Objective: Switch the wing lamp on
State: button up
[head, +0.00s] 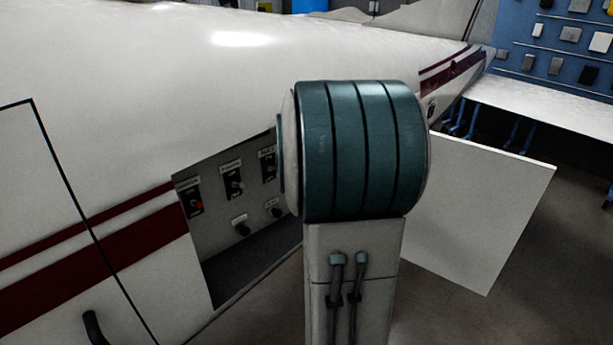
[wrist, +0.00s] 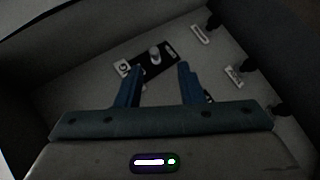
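A switch panel (head: 215,215) sits in an open recess in the white fuselage in the head view. It carries toggle switches on black plates, including a left one (head: 195,203) with a red spot, a middle one (head: 234,185) and a right one (head: 268,167) partly behind my arm. The labels are too small to read, so I cannot tell which is the wing lamp switch. In the wrist view my gripper (wrist: 159,68) is open, with its blue fingers apart. A pale toggle (wrist: 155,54) on a black plate shows between and beyond the fingertips; contact is not clear. The head view hides my gripper behind my arm.
Two dark knobs (head: 242,228) sit low on the panel; dark knobs (wrist: 248,65) also line the right in the wrist view. The recess walls enclose the panel. A white open door panel (head: 480,220) stands right of my arm, with a workbench (head: 550,100) behind.

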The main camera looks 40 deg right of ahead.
jog(key=s+a+b, duration=0.2)
jog(key=s+a, duration=0.4)
jog(key=s, duration=0.2)
jog(key=shift+s+a+b, duration=0.15)
jog(key=shift+a+b, duration=0.1)
jog(key=shift+b, duration=0.1)
jog(key=shift+f, duration=0.1)
